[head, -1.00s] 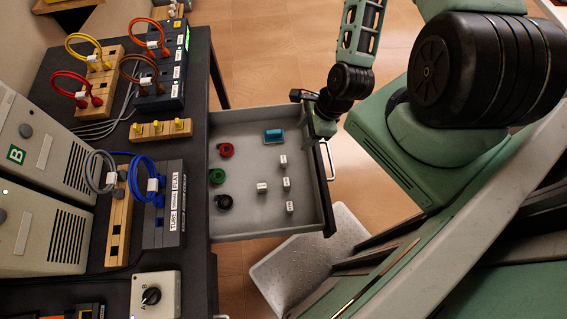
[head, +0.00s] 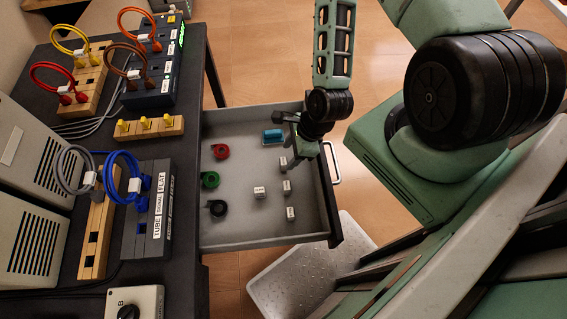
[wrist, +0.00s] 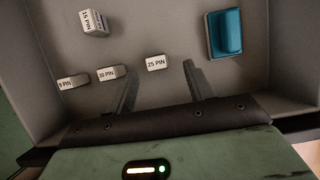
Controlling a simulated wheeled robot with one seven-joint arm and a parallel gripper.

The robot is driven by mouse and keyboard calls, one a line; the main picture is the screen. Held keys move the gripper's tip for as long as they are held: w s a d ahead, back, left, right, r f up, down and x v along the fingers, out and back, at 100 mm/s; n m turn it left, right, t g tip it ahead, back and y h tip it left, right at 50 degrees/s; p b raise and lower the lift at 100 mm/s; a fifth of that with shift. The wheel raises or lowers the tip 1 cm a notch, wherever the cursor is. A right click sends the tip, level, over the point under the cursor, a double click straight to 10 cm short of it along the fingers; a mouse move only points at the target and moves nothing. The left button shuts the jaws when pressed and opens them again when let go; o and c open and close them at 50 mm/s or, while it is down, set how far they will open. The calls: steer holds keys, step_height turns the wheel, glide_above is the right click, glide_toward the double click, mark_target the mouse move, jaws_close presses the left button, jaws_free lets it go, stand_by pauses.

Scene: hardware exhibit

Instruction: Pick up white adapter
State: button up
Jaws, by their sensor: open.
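Several small white labelled adapters lie in the open grey drawer. The one nearest my gripper, the white adapter marked 25 PIN (wrist: 156,63), is the top one in the head view (head: 283,162). My gripper (head: 290,146) is over the drawer's right part, open and empty. In the wrist view its fingertips (wrist: 162,66) point toward the 25 PIN adapter, which shows in the gap between them, apart from both. A 30 PIN adapter (wrist: 110,73) and another white adapter (wrist: 73,82) lie left of it. A further adapter (wrist: 94,22) stands apart.
A blue block (head: 273,136) lies near the drawer's far wall. Red (head: 221,151), green (head: 210,179) and black (head: 217,208) rolls lie on the left side. The drawer's front wall (head: 328,198) is close to my gripper. The dark table with cabled blocks is at left.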

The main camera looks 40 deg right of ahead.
mark_target(285, 161)
steer(key=shift+p+x, duration=0.35)
steer(key=shift+x, duration=1.5)
steer(key=shift+s+a, duration=0.1)
steer(key=shift+s, duration=0.1)
steer(key=c, duration=1)
steer(key=shift+c, duration=0.2)
step_height(285, 161, up, 9)
steer(key=shift+r+p, duration=0.1)
steer(key=shift+p, duration=0.85)
steer(key=shift+r+p, duration=0.45)
steer(key=shift+p, duration=0.05)
